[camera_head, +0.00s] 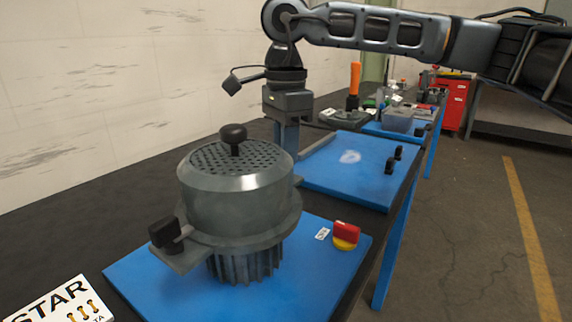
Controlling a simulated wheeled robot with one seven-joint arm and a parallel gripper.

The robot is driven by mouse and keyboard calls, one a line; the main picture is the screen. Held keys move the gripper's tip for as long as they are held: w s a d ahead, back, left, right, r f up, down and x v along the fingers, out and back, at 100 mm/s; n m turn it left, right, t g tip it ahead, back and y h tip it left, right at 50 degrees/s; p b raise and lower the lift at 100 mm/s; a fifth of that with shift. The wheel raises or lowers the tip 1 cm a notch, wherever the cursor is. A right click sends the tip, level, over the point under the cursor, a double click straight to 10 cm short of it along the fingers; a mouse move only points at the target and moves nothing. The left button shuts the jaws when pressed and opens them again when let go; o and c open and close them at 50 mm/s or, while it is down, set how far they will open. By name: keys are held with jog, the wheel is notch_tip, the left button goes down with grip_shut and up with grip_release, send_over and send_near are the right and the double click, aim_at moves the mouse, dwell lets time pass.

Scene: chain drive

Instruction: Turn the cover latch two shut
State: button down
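A round grey metal housing with a perforated cover (235,190) and a black top knob (233,138) stands on a blue plate (310,285) in the foreground. A latch with a black handle (165,232) sits on a flange tab at its front left. I cannot tell whether this is latch two or how far it is turned. No other latch is clearly visible; the housing hides its own far side. My gripper (287,138) points down behind the housing, at its far right. The housing hides the fingertips, so their opening and any contact are unclear.
A red and yellow switch (346,235) stands right of the housing. Behind lies a second blue plate (350,165) with small black knobs (393,160). A wall runs along the left.

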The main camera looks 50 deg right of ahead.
jog(key=n+b, duration=0.3)
jog(key=n, duration=0.2)
jog(key=shift+w+n, duration=0.1)
jog(key=shift+n, duration=0.2)
jog(key=shift+r, duration=0.1)
dwell(0.4)
jog(key=c, duration=1.4)
grip_release()
jog(key=shift+o, duration=0.2)
jog(key=shift+r+p, duration=0.35)
jog(key=shift+r, duration=3.5)
